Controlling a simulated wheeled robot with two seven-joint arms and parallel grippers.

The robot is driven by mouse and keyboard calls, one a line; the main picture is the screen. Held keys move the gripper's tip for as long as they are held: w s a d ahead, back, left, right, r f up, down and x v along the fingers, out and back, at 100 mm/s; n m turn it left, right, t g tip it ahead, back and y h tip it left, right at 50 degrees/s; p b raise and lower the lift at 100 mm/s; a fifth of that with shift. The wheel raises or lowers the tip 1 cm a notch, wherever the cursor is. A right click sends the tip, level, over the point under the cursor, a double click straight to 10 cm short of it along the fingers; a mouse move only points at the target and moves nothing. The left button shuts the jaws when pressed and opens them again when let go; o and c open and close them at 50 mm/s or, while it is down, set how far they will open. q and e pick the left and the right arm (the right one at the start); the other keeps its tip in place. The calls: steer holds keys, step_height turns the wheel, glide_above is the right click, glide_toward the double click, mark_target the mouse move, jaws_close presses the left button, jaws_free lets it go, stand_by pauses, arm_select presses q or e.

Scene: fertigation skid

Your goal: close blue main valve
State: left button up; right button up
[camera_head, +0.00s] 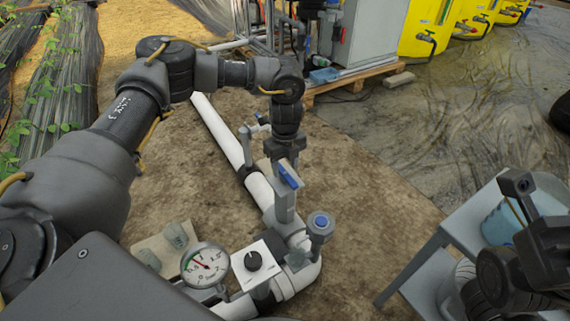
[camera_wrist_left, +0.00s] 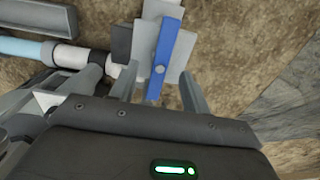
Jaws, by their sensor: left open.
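The blue main valve's handle (camera_head: 289,174) shows over the white pipe, partly hidden by my left gripper (camera_head: 283,190). In the left wrist view the blue handle (camera_wrist_left: 163,50) is a long bar with a pale round bolt, on a grey valve body (camera_wrist_left: 180,55). There the bar runs nearly upright in the picture, roughly across the line of the pipe. My left gripper (camera_wrist_left: 160,88) is open, with one finger to each side of the bar's near end; contact cannot be told. My right arm shows at the lower right, but its jaws cannot be made out.
The white pipe (camera_head: 218,130) runs from the back to the front elbow. Near the valve are a pressure gauge (camera_head: 205,265), a white box with a black knob (camera_head: 257,264) and a blue-capped fitting (camera_head: 320,222). A grey table (camera_head: 445,232) stands at the right. Bare soil lies between.

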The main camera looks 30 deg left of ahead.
mark_target(285, 174)
arm_select(q)
steer(key=shift+f+b, duration=0.35)
steer(key=shift+f, duration=1.85)
steer(key=c, duration=1)
steer(key=shift+m+p, duration=0.4)
steer(key=shift+m, duration=0.6)
steer(key=shift+s+m, duration=0.1)
steer(key=shift+m, duration=0.8)
steer(key=m, duration=0.4)
steer(key=shift+m+p, duration=0.4)
steer(key=m, duration=0.5)
steer(key=shift+f, duration=0.1)
steer(key=m, duration=0.6)
